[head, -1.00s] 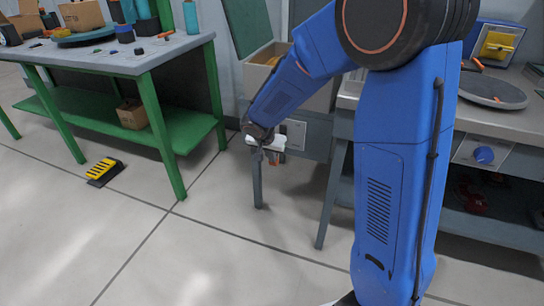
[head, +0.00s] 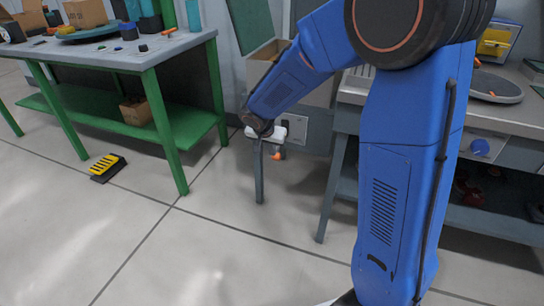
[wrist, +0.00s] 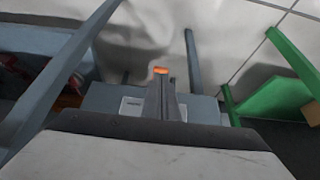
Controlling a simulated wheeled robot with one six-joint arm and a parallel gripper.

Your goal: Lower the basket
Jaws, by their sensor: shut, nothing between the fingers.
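My gripper (head: 277,150) hangs low at the end of my blue arm, in front of a grey cabinet in the gap between the two benches. In the wrist view its fingers (wrist: 162,78) are closed together and empty. An orange spot shows at the fingertips; I cannot tell whether it is part of the fingers or something behind them. No basket can be made out for sure. A beige open-topped box (head: 320,94) stands behind my forearm, above the gripper, partly hidden; I cannot tell if it is the basket.
A green-legged workbench (head: 140,57) with tools and a cardboard box stands at left. A grey bench (head: 500,122) with a round plate stands at right, partly behind my arm. A yellow-and-black block (head: 106,167) lies on the floor. The floor in front is mostly clear.

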